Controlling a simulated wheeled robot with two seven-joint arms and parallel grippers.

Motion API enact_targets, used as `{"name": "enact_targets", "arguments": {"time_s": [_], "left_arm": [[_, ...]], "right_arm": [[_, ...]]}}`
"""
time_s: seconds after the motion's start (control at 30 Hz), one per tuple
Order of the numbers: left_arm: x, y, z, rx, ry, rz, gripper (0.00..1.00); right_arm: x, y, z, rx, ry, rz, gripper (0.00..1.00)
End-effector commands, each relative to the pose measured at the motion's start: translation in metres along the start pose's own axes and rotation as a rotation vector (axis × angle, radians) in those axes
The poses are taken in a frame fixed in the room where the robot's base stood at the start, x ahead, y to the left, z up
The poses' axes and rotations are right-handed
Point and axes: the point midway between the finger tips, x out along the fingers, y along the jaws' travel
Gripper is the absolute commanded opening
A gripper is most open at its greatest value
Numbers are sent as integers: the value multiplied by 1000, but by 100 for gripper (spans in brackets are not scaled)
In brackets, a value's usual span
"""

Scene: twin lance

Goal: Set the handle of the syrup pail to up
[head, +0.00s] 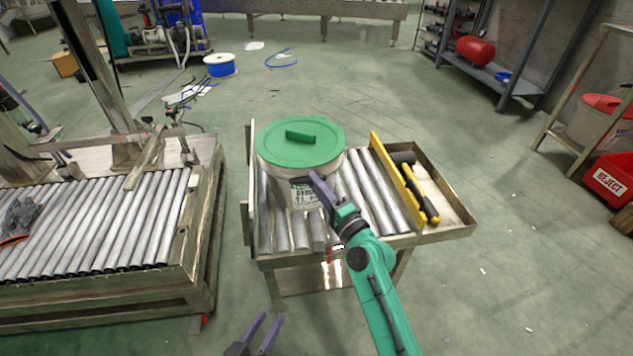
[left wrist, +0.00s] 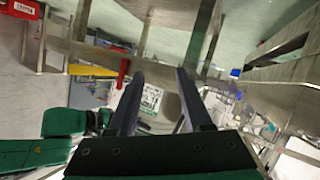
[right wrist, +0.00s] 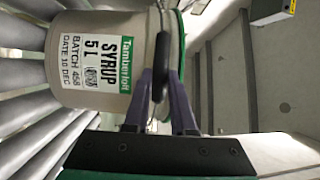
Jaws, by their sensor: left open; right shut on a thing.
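The syrup pail (head: 300,193) is a pale bucket with a green lid (head: 270,150), standing on a small roller table. Its label (right wrist: 95,62) reads SYRUP 5 L in the right wrist view. My right gripper (head: 316,183) is at the pail's front, just below the lid rim. It is shut on the dark grip of the handle (right wrist: 162,57), a thin wire bail. The grip sits close to the rim's height, in front of the pail; the bail is not over the lid. My left gripper (head: 262,326) is open and empty, low in front of the table.
The roller table (head: 455,207) has a side tray holding a black-and-yellow tool (head: 421,194) beside a yellow rail (head: 390,166). A larger roller conveyor (head: 100,225) stands left, with a glove on it. A red REJECT bin (head: 608,180) is far right.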

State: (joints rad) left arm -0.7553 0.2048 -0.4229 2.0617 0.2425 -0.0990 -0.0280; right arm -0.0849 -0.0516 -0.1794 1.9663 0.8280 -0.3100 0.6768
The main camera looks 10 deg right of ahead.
Motion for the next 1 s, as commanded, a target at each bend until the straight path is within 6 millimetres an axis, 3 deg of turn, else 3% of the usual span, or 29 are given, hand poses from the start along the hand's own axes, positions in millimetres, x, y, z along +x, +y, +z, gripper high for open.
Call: {"name": "enact_targets", "arguments": {"time_s": [0.13, 0.4, 0.43, 0.5, 0.57, 0.67, 0.77, 0.9, 1.0], "left_arm": [[-6, 1, 13, -11, -38, -3, 50], [-6, 1, 14, -11, -40, -3, 50], [-6, 1, 14, -11, -40, -3, 46], [-4, 1, 12, 5, -40, 1, 19], [3, 4, 8, 61, -44, 14, 0], [26, 17, -6, 298, -60, 63, 0], [60, 36, -30, 712, -80, 141, 0], [102, 59, -73, 1425, -101, 244, 0], [122, 69, -108, 1950, -124, 299, 0]], "right_arm": [[0, -1, -1, 1, 2, 3, 0], [0, 0, 0, 1, 1, 4, 0], [0, 0, 0, 1, 1, 4, 0], [0, 0, 0, 2, 1, 4, 0], [0, 0, 0, 2, 1, 4, 0], [0, 0, 0, 2, 0, 5, 0], [0, 0, 0, 2, 0, 5, 0], [0, 0, 0, 2, 0, 5, 0], [0, 0, 0, 2, -1, 5, 0]]}}
